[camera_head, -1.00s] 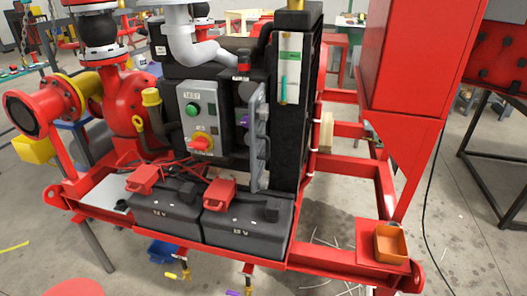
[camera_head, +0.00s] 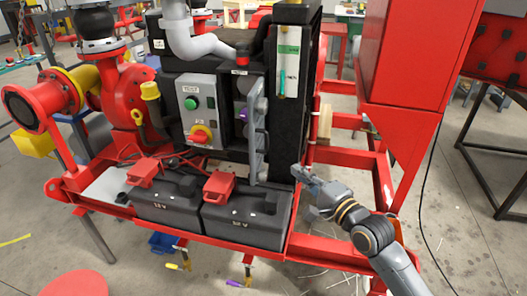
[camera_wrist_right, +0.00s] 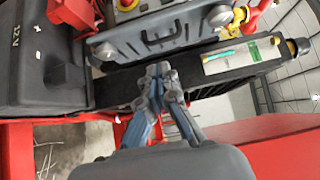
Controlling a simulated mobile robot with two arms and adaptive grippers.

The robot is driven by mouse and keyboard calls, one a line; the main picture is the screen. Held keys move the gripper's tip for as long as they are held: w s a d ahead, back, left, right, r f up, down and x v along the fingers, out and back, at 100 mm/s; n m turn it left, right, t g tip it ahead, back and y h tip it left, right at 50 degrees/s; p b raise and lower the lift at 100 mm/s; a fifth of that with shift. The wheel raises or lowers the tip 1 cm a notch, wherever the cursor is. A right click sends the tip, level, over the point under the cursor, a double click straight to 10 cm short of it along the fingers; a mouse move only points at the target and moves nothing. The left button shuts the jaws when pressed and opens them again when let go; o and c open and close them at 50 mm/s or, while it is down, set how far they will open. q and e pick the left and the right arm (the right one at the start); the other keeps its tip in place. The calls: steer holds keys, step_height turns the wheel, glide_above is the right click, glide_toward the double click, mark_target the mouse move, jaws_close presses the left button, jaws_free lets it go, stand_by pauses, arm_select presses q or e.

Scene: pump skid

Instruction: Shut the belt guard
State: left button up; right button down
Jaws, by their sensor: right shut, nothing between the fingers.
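The belt guard appears to be the grey plate (camera_head: 260,130) seen nearly edge-on, standing out from the skid front between the control box and the tall black column. In the right wrist view it looks like a grey slotted panel (camera_wrist_right: 155,38). My right gripper (camera_head: 299,172) is shut and empty, at the lower right edge of the black column, to the right of the guard. In the right wrist view its fingertips (camera_wrist_right: 160,70) overlap the black column, apart from the guard in the picture; contact with the column cannot be told. My left gripper is not in view.
The control box (camera_head: 203,110) has a green button and a red knob. Two black batteries (camera_head: 246,217) with red clamps sit below the guard. The black column (camera_head: 290,120) stands between guard and gripper. A red cabinet (camera_head: 415,60) rises at right. Red frame rails run below my right arm.

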steer(key=p, duration=0.1)
glide_toward(255, 145)
steer(key=w+d, duration=0.1)
steer(key=w, duration=0.3)
steer(key=a, duration=0.1)
steer(key=w+a+p, duration=0.1)
steer(key=a, duration=0.1)
steer(key=shift+w+a+f, duration=0.1)
steer(key=shift+a, duration=0.4)
